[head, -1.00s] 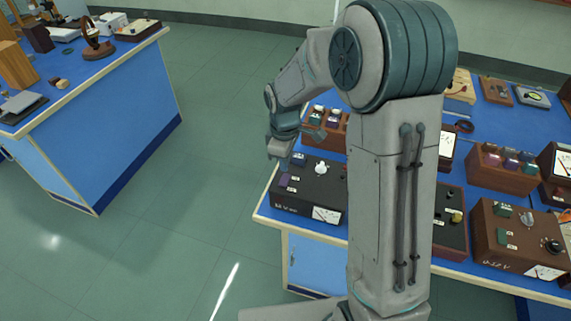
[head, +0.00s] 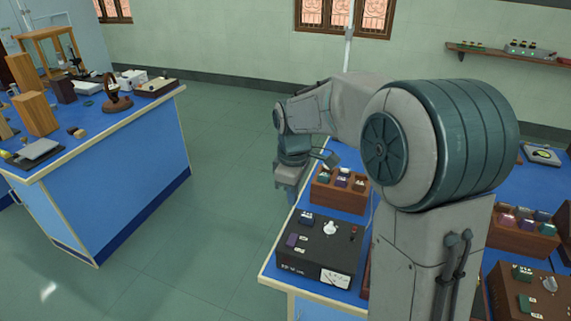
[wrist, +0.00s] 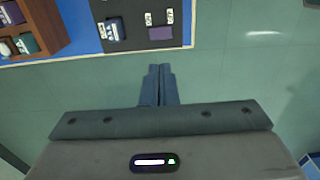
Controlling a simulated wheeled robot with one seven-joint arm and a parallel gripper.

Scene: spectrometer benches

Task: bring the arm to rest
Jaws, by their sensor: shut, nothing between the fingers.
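My gripper (wrist: 158,85) shows in the wrist view with its two fingers together and nothing between them. It points down over bare green floor, just off the edge of the blue bench. In the head view my gripper (head: 290,188) hangs at the left side of the right-hand bench, beside a wooden box with coloured terminals. Its fingertips are hard to make out there. My arm is folded, with its large round joint in front of the bench, and it hides part of the bench top.
A black meter box (head: 318,250) and a wooden terminal box (head: 340,190) stand on the right-hand bench near my gripper. Another blue bench (head: 120,170) with instruments stands at the left. Open floor (head: 215,190) lies between the benches. A wall shelf (head: 520,55) is at the back right.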

